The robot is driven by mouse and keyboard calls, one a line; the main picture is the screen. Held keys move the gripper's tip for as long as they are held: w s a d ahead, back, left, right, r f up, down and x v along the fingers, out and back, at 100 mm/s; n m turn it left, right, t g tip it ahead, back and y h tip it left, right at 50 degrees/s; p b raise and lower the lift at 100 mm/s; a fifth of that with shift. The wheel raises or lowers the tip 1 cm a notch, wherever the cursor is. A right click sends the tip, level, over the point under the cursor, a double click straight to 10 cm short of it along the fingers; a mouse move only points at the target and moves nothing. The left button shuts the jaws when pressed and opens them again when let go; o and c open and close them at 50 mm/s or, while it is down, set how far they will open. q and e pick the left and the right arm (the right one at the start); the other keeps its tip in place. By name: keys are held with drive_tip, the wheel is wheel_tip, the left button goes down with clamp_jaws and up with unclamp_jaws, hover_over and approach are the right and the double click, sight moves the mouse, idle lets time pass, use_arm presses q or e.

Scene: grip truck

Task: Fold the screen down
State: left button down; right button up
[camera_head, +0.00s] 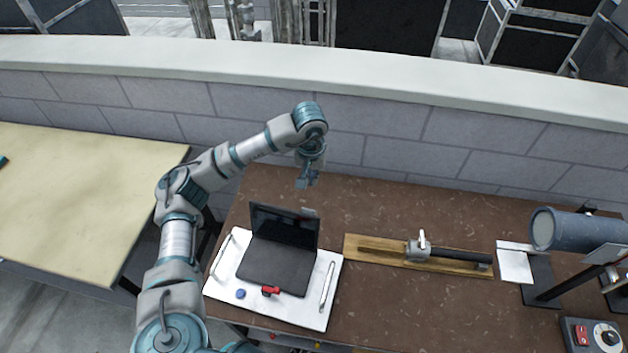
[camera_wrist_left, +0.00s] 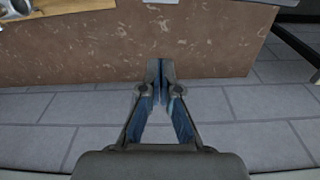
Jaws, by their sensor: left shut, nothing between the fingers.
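A black laptop-like device stands open, with its screen (camera_head: 284,228) raised at the back of its flat dark base (camera_head: 272,268). The base lies on a white board (camera_head: 222,290) on the brown table. My left gripper (camera_head: 307,184) hangs behind and above the screen, near the table's back edge, apart from the screen. In the left wrist view the fingers of the left gripper (camera_wrist_left: 160,66) are together and empty, over the table edge and grey blocks. The screen cannot be made out in that view. My right gripper is not in view.
A red part (camera_head: 270,291) and a blue button (camera_head: 240,294) sit at the board's front. Right of the board lie a wooden plank with a valve-like fitting (camera_head: 420,248) and a blue-grey cylinder (camera_head: 575,231) on a stand. A block wall (camera_head: 390,135) runs behind the table.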

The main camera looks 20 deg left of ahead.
use_arm(q)
wheel_tip(320, 180, down, 8)
drive_tip(key=s, duration=0.1)
drive_tip(key=s+r+p, duration=0.1)
drive_tip(key=s, duration=0.1)
drive_tip(key=shift+s+d+r+p, duration=0.15)
drive_tip(key=shift+d+r+p, duration=0.1)
drive_tip(key=shift+p, duration=0.15)
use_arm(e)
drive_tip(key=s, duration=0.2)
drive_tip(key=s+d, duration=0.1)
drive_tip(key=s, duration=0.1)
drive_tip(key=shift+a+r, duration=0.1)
use_arm(q)
drive_tip(key=shift+a, duration=0.25)
